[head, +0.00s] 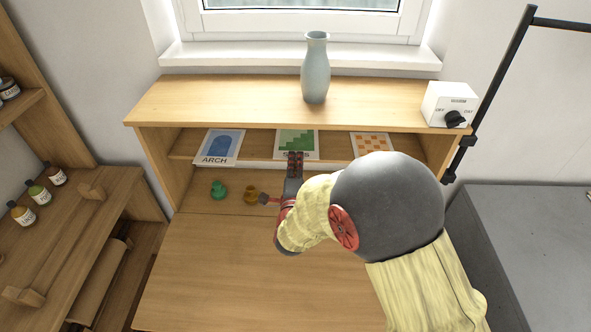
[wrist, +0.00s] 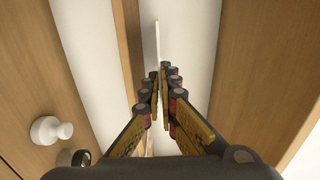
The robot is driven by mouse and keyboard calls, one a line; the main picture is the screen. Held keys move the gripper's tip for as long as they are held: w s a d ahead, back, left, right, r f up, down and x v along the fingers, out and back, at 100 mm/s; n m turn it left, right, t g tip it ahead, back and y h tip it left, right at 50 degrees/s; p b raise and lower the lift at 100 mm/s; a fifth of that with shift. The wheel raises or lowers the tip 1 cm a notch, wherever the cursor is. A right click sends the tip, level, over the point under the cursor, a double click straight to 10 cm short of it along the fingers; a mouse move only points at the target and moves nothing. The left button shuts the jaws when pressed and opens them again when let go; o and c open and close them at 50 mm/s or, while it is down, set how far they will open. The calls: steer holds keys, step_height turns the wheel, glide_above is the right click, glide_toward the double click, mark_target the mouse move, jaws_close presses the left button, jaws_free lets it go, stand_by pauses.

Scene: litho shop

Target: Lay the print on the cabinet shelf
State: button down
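The cabinet shelf (head: 262,152) runs below the wooden top. A print with green steps (head: 297,139) is at the middle of the shelf opening, straight ahead of my gripper (head: 294,158). In the wrist view it shows edge-on as a thin white sheet (wrist: 157,40) at the fingertips, apart from the shelf board (wrist: 130,50). My gripper (wrist: 161,82) has its fingers close together on the near edge of this print. The blue ARCH print (head: 221,146) is to the left and an orange-patterned print (head: 372,144) to the right. My arm hides part of the shelf's right side.
A pale blue vase (head: 316,75) and a white switch box (head: 450,103) stand on the cabinet top (head: 230,98). A green knob-shaped piece (head: 218,190) and a yellow one (head: 250,194) sit below the shelf. The wooden surface (head: 230,270) in front is clear.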

steer(key=shift+w+f+b, duration=0.15)
steer(key=shift+f+b, duration=0.25)
steer(key=shift+f, duration=0.55)
steer(key=shift+w+f+b, duration=0.15)
steer(key=shift+f+b, duration=0.2)
steer(key=shift+f, duration=0.6)
steer(key=shift+f, duration=0.15)
steer(key=c, duration=2)
jaws_free()
steer(key=shift+c, duration=0.2)
steer(key=s+p, duration=0.2)
steer(key=s, duration=1)
steer(key=shift+a+p, duration=0.15)
steer(key=shift+p, duration=0.2)
